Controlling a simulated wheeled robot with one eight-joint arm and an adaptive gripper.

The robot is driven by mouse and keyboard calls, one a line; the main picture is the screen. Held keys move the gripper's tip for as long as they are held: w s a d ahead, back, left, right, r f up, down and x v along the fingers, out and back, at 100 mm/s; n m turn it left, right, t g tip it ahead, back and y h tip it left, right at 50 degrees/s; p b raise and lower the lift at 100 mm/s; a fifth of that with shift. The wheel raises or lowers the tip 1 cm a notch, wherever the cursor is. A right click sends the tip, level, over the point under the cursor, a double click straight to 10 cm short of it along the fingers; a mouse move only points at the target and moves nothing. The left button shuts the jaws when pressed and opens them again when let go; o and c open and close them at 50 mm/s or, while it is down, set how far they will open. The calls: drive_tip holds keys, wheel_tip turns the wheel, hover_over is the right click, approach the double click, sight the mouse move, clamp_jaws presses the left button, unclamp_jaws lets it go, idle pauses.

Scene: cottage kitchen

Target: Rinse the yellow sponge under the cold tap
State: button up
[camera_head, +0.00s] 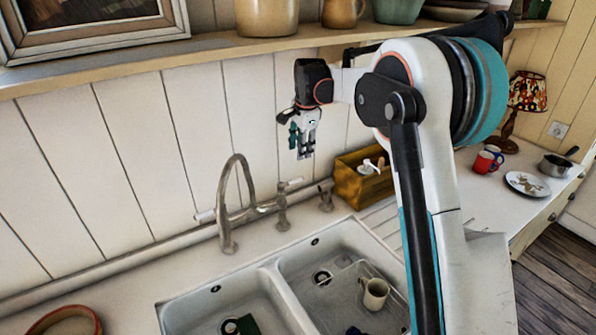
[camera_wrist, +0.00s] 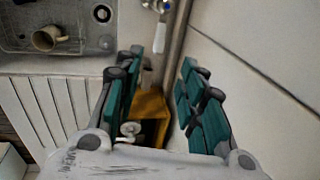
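I cannot make out a yellow sponge in either view. The tall curved tap (camera_head: 237,205) stands behind the double sink (camera_head: 272,268), with a pale lever on each side. In the wrist view a white tap lever (camera_wrist: 159,38) with a small blue mark beside it shows at the top. My gripper (camera_head: 304,150) is raised in front of the wall, above the counter behind the sink, fingers pointing down. In the wrist view my gripper (camera_wrist: 162,85) has its teal pads well apart, with nothing between them. It is open and empty above the wooden caddy (camera_head: 361,184).
The caddy holds white-handled items. A cream mug (camera_head: 375,293) lies in a rack in the right basin. A green item (camera_head: 248,325) is in the left basin. Mugs (camera_head: 487,159), a plate (camera_head: 527,184) and a saucepan (camera_head: 556,165) stand at right. A shelf (camera_head: 180,56) runs overhead.

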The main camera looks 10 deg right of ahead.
sight(296, 179)
drive_tip(key=w+f, duration=0.1)
drive_tip(key=f, duration=0.8)
drive_tip(key=w+f+b, duration=0.1)
drive_tip(key=f, duration=0.3)
drive_tip(key=shift+w+a+f, duration=0.25)
drive_tip(key=shift+w+a, duration=0.05)
drive_tip(key=shift+a, duration=0.05)
clamp_jaws()
